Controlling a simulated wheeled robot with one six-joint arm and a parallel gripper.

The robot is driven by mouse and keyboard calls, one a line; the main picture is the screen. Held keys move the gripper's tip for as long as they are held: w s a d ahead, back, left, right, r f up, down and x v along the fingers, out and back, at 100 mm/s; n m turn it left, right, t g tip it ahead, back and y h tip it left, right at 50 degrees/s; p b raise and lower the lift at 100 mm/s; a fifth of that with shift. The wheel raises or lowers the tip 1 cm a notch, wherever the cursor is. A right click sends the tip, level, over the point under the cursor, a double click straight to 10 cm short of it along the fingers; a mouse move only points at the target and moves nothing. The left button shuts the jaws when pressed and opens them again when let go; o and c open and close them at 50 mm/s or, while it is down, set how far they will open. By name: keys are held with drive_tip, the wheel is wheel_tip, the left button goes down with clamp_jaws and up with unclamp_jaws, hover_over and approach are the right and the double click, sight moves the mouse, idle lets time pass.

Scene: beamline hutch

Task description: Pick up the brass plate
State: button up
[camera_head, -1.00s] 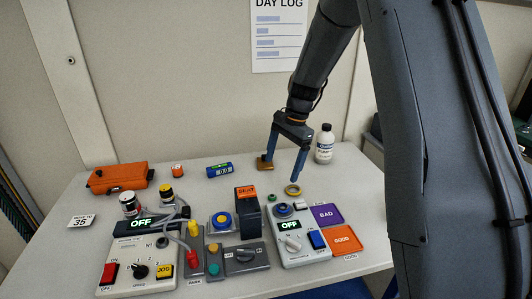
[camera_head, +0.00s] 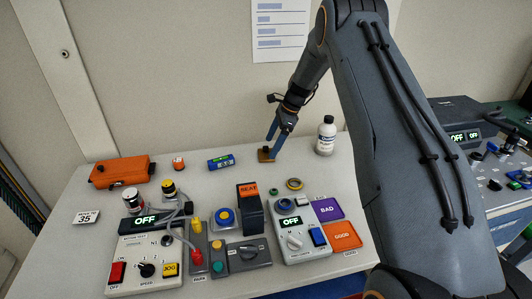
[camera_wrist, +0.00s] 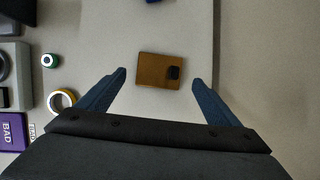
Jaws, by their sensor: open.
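The brass plate (camera_wrist: 153,71) is a small brown-gold rectangle with a dark square near one end. It lies flat on the table in the wrist view. In the head view the brass plate (camera_head: 264,156) is at the back of the table, partly hidden by a finger. My gripper (camera_wrist: 159,80) is open and empty, with its blue fingertips on either side of the plate and gaps at both sides. In the head view my gripper (camera_head: 272,146) is low over the plate. I cannot tell its exact height.
A white bottle (camera_head: 325,136) stands right of the plate. A blue-green cylinder (camera_head: 221,162) and an orange case (camera_head: 121,171) lie to the left. A yellow ring (camera_head: 294,184), a purple BAD tray (camera_head: 327,209) and an orange GOOD tray (camera_head: 342,236) are nearer the front, beside control boxes.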

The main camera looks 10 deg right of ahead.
sight(267, 154)
drive_tip(key=shift+p+x, duration=0.5)
drive_tip(key=shift+x, duration=1.05)
drive_tip(key=shift+s, duration=0.1)
drive_tip(key=shift+r, duration=0.1)
drive_tip(key=c, duration=1.5)
